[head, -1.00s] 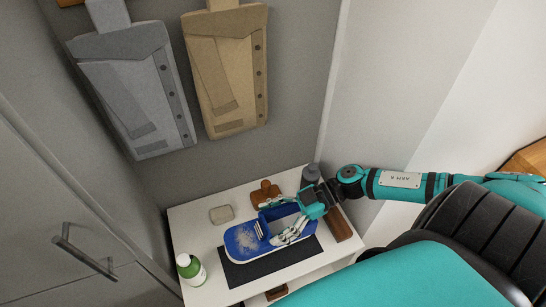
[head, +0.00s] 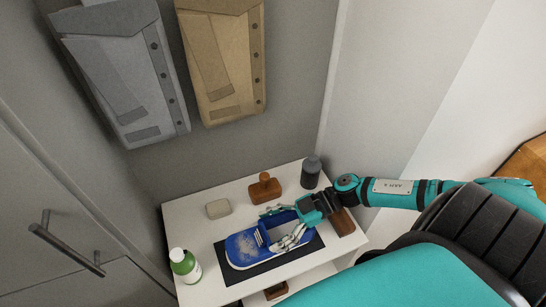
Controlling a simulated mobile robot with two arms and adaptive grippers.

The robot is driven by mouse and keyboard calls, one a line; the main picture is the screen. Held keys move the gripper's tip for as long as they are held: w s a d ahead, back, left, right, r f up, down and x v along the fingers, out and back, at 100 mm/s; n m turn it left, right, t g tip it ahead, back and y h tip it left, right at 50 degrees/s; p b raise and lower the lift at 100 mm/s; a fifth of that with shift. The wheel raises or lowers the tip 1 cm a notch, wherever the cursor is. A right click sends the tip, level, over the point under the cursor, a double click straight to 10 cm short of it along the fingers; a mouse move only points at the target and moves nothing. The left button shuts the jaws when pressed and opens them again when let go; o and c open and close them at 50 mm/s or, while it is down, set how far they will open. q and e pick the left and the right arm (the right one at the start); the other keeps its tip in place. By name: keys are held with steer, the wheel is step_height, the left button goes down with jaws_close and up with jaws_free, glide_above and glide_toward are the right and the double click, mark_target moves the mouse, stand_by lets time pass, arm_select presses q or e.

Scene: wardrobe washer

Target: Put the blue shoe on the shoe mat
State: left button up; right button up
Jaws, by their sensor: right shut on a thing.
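The blue shoe (head: 246,249), with a worn pale patch on its toe, is over the dark shoe mat (head: 290,267) on the white shelf top. The shoe covers much of the mat, whose front and right edges show. I cannot tell whether the sole touches the mat. My right gripper (head: 287,226) comes from the right and is shut on the shoe's heel end, with fingers on both sides. My left gripper is not in view.
A green-and-white bottle (head: 184,266) stands at the shelf's left front. A pale soap-like block (head: 219,208), a brown wooden brush (head: 264,187) and a dark grey bottle (head: 311,171) are along the back. A brown block (head: 343,222) is at the right. Cabinet doors are at left.

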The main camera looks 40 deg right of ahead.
steer(key=shift+f, duration=0.3)
stand_by(0.5)
steer(key=o, duration=1.5)
step_height(320, 180, up, 10)
steer(key=shift+s, duration=0.15)
